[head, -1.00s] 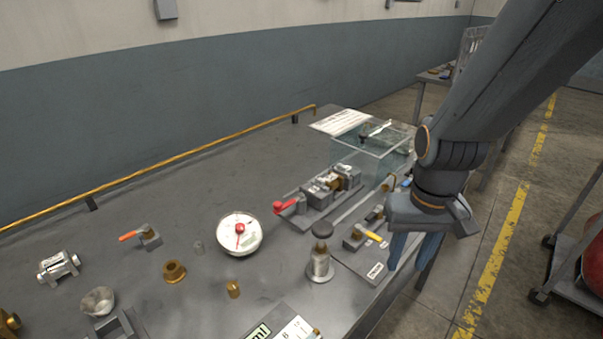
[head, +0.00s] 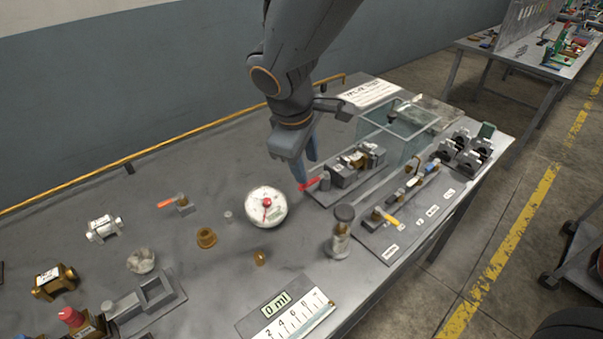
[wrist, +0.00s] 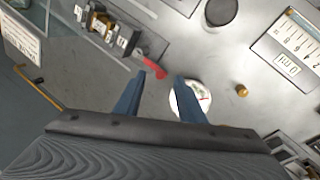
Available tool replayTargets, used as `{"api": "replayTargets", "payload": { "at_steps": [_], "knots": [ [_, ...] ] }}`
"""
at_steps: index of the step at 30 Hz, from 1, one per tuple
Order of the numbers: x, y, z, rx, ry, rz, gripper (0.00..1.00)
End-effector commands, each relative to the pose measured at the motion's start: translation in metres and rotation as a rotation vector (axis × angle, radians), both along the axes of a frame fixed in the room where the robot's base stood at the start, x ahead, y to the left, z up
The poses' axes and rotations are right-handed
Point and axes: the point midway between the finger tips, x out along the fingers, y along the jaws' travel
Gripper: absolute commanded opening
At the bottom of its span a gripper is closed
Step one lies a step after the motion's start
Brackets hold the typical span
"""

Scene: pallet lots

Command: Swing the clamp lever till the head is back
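A clamp fixture with grey blocks and a brass-coloured part (head: 345,172) stands on a plate at the bench's back right. Its red lever (head: 311,184) points left, toward the round dial. The red lever also shows in the wrist view (wrist: 154,67). My gripper (head: 307,172) is above and beside the lever's end, its blue fingers spread and empty. In the wrist view my gripper (wrist: 161,76) has its two fingertips apart, with the lever just beyond them, nearer the left one. Whether a finger touches the lever I cannot tell.
A white dial (head: 266,207) lies just left of the lever. A clear box (head: 400,130) stands behind the fixture. A dark-topped cylinder (head: 341,235) and a plate with a yellow lever (head: 391,221) are in front. An orange-handled valve (head: 182,203) sits left.

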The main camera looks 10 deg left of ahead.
Motion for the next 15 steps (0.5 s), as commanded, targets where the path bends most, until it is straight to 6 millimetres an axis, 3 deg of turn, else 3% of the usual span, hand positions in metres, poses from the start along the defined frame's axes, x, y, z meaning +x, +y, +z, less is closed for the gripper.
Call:
{"api": "replayTargets", "payload": {
  "at_steps": [3, 7, 15],
  "knots": [
    [-0.002, 0.016, 0.003, -0.014, -0.012, 0.057, 0.36],
    [0.000, 0.018, -0.005, -0.019, -0.015, 0.068, 0.36],
    [0.013, 0.014, -0.042, -0.019, -0.012, 0.065, 0.36]
  ]
}}
